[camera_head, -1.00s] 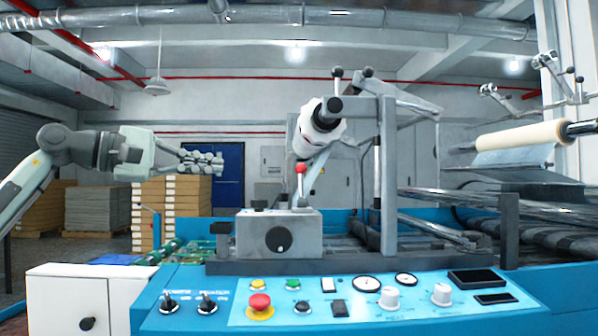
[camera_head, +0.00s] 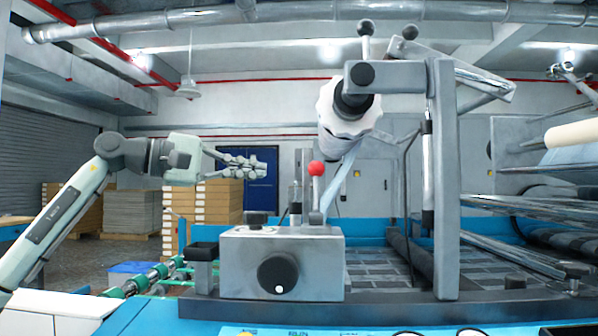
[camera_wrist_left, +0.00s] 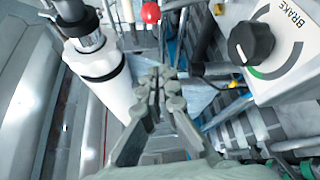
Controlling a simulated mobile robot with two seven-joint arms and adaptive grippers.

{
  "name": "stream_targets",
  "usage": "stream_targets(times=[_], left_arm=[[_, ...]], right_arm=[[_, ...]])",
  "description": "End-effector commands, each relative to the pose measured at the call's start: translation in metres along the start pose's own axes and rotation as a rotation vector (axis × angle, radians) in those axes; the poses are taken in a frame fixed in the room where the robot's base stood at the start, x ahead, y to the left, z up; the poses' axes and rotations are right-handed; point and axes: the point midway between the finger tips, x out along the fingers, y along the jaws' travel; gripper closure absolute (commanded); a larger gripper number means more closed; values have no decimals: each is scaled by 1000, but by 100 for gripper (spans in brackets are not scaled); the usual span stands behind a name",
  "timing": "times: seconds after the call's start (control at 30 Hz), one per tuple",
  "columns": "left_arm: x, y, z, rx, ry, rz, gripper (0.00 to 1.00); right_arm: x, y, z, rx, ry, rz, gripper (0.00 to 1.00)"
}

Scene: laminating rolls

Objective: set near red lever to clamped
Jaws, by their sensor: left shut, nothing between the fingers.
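The near red lever shows as a red ball knob (camera_head: 316,169) on a short metal stem. It stands nearly upright behind the grey box with the black dial. Its red knob also shows at the top of the left wrist view (camera_wrist_left: 151,12). My left gripper (camera_head: 262,166) is shut and empty. It appears left of the red knob at about its height, with a visible gap between them. In the left wrist view its closed fingers (camera_wrist_left: 157,88) point up the picture below the knob. The lever's base is partly hidden. My right gripper is out of view.
The grey brake box (camera_head: 283,262) with its black dial (camera_head: 278,273) stands at the front. A white-collared roll end (camera_head: 345,115) hangs above the lever from a grey frame (camera_head: 446,180). The wrist view shows a white cylinder (camera_wrist_left: 104,88) left of the fingers.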

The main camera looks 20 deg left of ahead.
Motion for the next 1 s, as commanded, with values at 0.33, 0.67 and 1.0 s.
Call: stream_targets(times=[0.33, 0.67, 1.0], left_arm=[[47, 2, 1, -1, -4, 0, 100], [96, 1, 12, 4, 1, 0, 100], [87, 0, 37, 0, 0, 0, 100]], right_arm=[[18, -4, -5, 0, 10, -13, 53], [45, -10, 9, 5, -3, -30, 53], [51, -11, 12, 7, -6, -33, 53]])
